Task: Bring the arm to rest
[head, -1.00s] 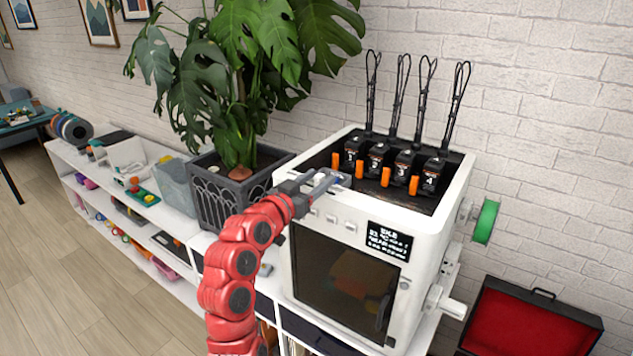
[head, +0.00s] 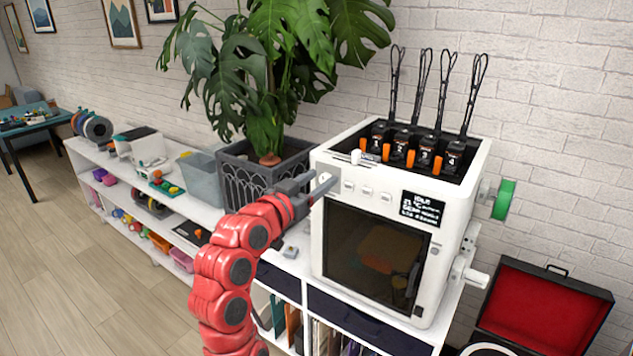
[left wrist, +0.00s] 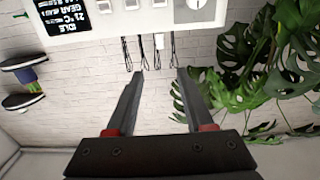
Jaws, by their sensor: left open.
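My left arm, red with dark joints, comes up from the lower middle of the head view. Its left gripper (head: 318,188) is open at the front left upper corner of the white printer (head: 325,250), close to its front face; I cannot tell whether it touches. In the left wrist view the two dark fingers (left wrist: 158,98) are apart with nothing between them. The printer's front edge (left wrist: 178,22) and its dark display (left wrist: 68,16) show at the top there. My right gripper is not in view.
A potted plant (head: 262,90) in a dark planter (head: 243,178) stands left of the printer on a white shelf (head: 205,212). A green spool (head: 504,199) juts from the printer's right side. An open red-lined case (head: 545,305) is at lower right. Floor at left is clear.

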